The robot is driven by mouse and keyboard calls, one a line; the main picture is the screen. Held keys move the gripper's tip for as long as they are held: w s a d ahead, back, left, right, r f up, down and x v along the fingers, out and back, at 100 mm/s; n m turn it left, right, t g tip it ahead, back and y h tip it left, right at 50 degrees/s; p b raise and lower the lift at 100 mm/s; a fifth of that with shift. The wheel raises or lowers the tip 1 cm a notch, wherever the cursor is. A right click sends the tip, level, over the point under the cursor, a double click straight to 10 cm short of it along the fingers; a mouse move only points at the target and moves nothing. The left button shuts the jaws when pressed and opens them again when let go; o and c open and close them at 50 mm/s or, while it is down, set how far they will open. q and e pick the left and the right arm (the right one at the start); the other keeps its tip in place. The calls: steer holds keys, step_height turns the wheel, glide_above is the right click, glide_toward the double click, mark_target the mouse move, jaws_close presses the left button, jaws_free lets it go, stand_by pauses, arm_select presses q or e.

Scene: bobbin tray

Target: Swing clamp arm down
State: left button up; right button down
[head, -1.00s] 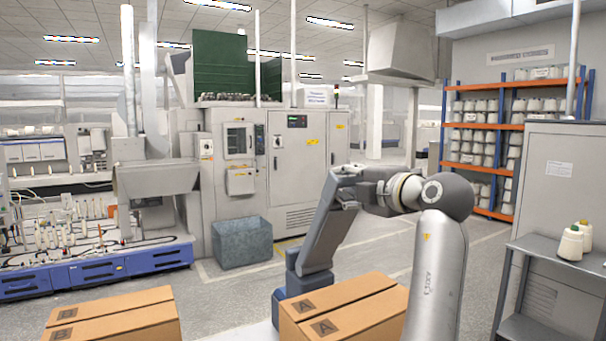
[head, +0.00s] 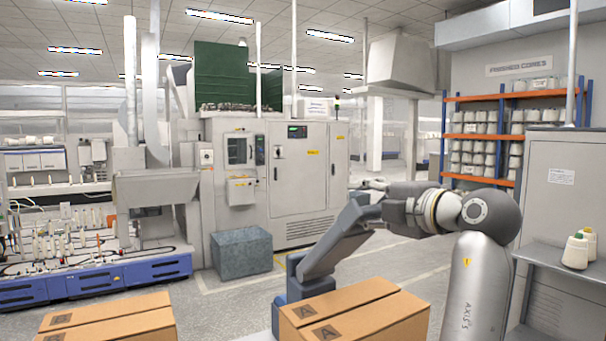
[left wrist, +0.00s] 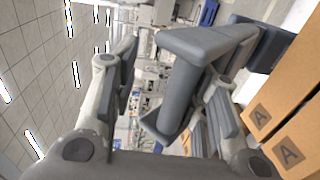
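The clamp arm (head: 335,243) is a thick grey bar in the head view. It leans up to the right from a blue-grey upright base (head: 285,302) and is tilted, not level. My left gripper (head: 372,184) is at the upper end of the clamp arm, its arm coming in from the lower right. In the left wrist view, the fingers of the left gripper (left wrist: 172,75) are spread wide. The clamp arm (left wrist: 182,85) shows between them, with a gap to the left finger. I cannot tell whether the right finger touches it. My right gripper is not in view.
A cardboard box (head: 372,318) stands right of the clamp base, under the leaning bar. Another box (head: 110,322) stands at the lower left. Beyond are a grey bin (head: 241,251), a large machine (head: 300,175) and a side table (head: 570,262) with cones. Open floor lies behind.

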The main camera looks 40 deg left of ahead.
arm_select(q)
steer(key=r+v, duration=0.1)
steer(key=v, duration=0.5)
steer(key=shift+r, duration=0.2)
steer(key=shift+s, duration=0.1)
stand_by(0.3)
steer(key=shift+r, duration=0.1)
